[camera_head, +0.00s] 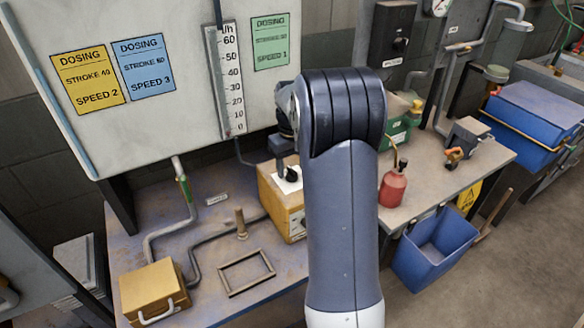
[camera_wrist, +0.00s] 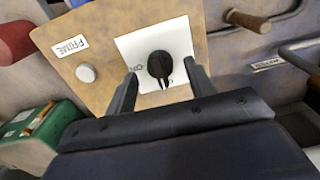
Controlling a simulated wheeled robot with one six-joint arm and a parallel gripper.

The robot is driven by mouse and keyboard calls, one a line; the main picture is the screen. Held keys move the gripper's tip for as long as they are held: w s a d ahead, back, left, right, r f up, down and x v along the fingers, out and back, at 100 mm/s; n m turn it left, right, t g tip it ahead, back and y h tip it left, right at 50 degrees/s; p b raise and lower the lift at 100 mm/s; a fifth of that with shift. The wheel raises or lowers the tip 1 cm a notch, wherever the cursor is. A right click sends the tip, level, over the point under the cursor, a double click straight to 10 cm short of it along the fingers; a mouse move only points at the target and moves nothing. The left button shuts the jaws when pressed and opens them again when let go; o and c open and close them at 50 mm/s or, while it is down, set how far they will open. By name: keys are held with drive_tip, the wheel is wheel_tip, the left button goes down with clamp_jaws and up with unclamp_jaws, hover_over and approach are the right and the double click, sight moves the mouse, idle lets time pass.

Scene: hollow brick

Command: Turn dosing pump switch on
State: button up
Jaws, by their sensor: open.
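The dosing pump (camera_head: 275,198) is a yellow-tan box on the workbench, partly hidden behind my arm in the head view. Its black rotary switch (camera_wrist: 159,65) sits on a white plate (camera_wrist: 176,42) in the wrist view, and the switch also shows in the head view (camera_head: 292,174). Lettering that seems to read "ON" is beside the switch. A pale round button with a "PRIME" label (camera_wrist: 70,47) is on the same face. My gripper (camera_wrist: 158,80) is open, with one finger on each side of the switch's near end. I cannot tell whether the fingers touch it.
A red oil can (camera_head: 394,186) and a green box (camera_head: 396,132) stand to the right of my arm. A yellow case (camera_head: 152,288), a bent pipe and an empty frame (camera_head: 247,272) lie at left. A board with dosing cards (camera_head: 160,125) rises behind the bench.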

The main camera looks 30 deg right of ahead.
drive_tip(key=shift+f, duration=0.75)
drive_tip(key=shift+c, duration=0.4)
drive_tip(key=c, duration=0.9)
